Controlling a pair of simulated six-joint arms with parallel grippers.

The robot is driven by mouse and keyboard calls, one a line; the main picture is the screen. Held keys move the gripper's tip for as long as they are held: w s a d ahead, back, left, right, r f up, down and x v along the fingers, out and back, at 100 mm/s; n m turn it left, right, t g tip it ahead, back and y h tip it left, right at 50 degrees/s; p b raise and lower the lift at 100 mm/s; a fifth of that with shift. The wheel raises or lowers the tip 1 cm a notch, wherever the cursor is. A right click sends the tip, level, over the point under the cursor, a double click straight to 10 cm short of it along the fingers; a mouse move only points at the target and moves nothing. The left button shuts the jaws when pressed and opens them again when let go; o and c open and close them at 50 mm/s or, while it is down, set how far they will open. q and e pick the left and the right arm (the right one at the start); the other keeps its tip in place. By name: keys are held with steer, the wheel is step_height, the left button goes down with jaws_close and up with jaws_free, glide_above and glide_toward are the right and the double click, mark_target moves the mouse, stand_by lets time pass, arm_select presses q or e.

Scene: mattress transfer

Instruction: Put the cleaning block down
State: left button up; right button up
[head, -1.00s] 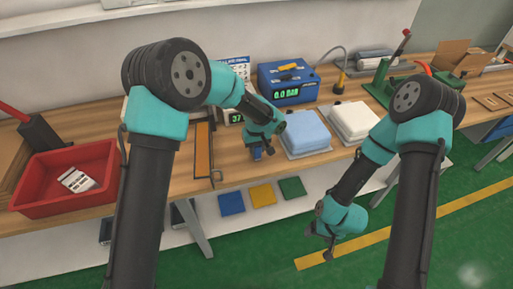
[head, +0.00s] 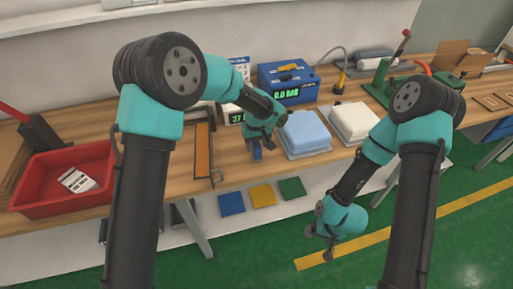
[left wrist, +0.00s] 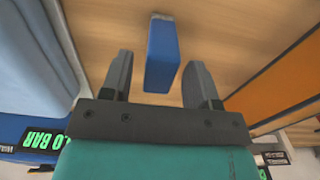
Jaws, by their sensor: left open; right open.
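The cleaning block (head: 257,153), a small blue block, stands on the wooden bench below my left gripper (head: 259,143). In the left wrist view the block (left wrist: 162,52) is between and beyond the two open fingers, with a gap on each side. The left gripper is open and appears not to touch it. My right gripper (head: 325,244) is open and empty, hanging in front of the bench over the green floor.
A light blue mattress (head: 305,131) and a white one (head: 353,119) lie right of the block. A framed orange strip (head: 203,150) lies to its left. A red tray (head: 68,197) is at far left. A blue device (head: 290,92) stands behind. Bare bench surrounds the block.

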mark_target(256, 143)
arm_select(q)
step_height(256, 143, up, 9)
steer(key=shift+r, duration=0.2)
steer(key=shift+a, duration=0.1)
stand_by(0.6)
